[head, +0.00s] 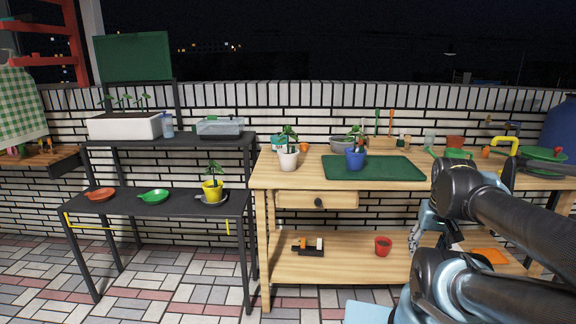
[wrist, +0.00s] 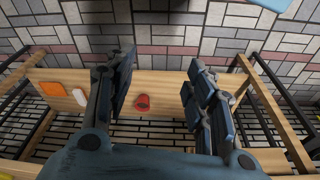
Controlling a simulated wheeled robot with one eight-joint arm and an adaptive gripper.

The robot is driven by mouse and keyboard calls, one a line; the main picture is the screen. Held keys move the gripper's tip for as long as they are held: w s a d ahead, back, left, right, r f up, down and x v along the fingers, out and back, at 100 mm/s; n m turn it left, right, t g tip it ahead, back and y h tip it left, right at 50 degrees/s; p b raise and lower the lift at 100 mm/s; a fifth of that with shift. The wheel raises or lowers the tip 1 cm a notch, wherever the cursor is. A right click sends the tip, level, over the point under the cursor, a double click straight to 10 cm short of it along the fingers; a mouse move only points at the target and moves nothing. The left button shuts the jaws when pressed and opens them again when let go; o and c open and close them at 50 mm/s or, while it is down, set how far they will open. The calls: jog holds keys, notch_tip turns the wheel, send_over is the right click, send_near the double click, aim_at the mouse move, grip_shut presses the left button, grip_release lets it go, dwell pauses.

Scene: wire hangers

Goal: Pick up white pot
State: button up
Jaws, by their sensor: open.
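A white pot (head: 288,160) with a small green plant stands upright near the left end of the wooden workbench top (head: 275,179) in the head view. The white pot does not show in the wrist view. My gripper (wrist: 157,78) is open and empty in the wrist view, with its two fingers wide apart. In the head view my gripper (head: 424,232) is partly hidden by my arm, in front of the bench, to the right of and lower than the white pot.
A blue pot (head: 355,160) with a plant stands on a green mat (head: 400,171) to the white pot's right. A white-and-green container (head: 277,143) is close behind it. A red pot (head: 383,246) sits on the lower shelf; it also shows between my fingers in the wrist view (wrist: 142,101).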

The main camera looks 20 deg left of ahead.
jog(key=o, duration=0.8)
jog(key=shift+w+a+r+m+y, duration=0.2)
jog(key=shift+w+a+r+m, duration=0.05)
jog(key=shift+w, duration=0.25)
jog(key=shift+w+a+r+m+y, duration=0.2)
jog(key=shift+w+m, duration=0.05)
jog(key=shift+w, duration=0.2)
jog(key=m+t+y, duration=0.6)
jog(key=m+y, duration=0.7)
jog(key=m, duration=1.1)
send_near(292, 153)
jog(key=x, duration=0.6)
jog(key=shift+a, duration=0.4)
jog(key=shift+h, duration=0.3)
jog(key=shift+w+x, duration=0.15)
jog(key=shift+x, duration=1.45)
jog(key=shift+w+x, duration=0.15)
jog(key=shift+x, duration=1.4)
